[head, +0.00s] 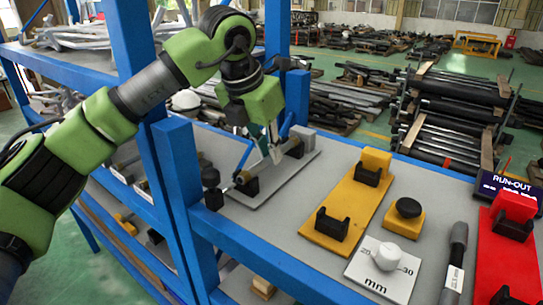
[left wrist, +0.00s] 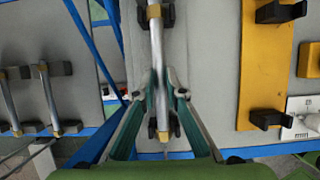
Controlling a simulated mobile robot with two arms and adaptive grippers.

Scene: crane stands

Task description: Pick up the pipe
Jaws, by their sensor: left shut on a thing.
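The pipe is a slim grey metal rod with brass-coloured ends. It runs across the grey plate (head: 283,178), between two black cradles. In the head view its near end (head: 242,178) shows at a black cradle. In the left wrist view the pipe (left wrist: 157,50) runs lengthwise between the fingers. My left gripper (head: 275,152) reaches down over the plate and is shut on the pipe's middle; its fingers also show in the left wrist view (left wrist: 161,92). I cannot tell whether the pipe is clear of the cradles. My right gripper is not in view.
A yellow stand (head: 350,197) with black cradles is right of the grey plate. Beyond it are a white gauge card (head: 396,278), a dark rod (head: 455,262) and a red stand (head: 508,255). Blue rack posts (head: 180,170) stand close to my left arm.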

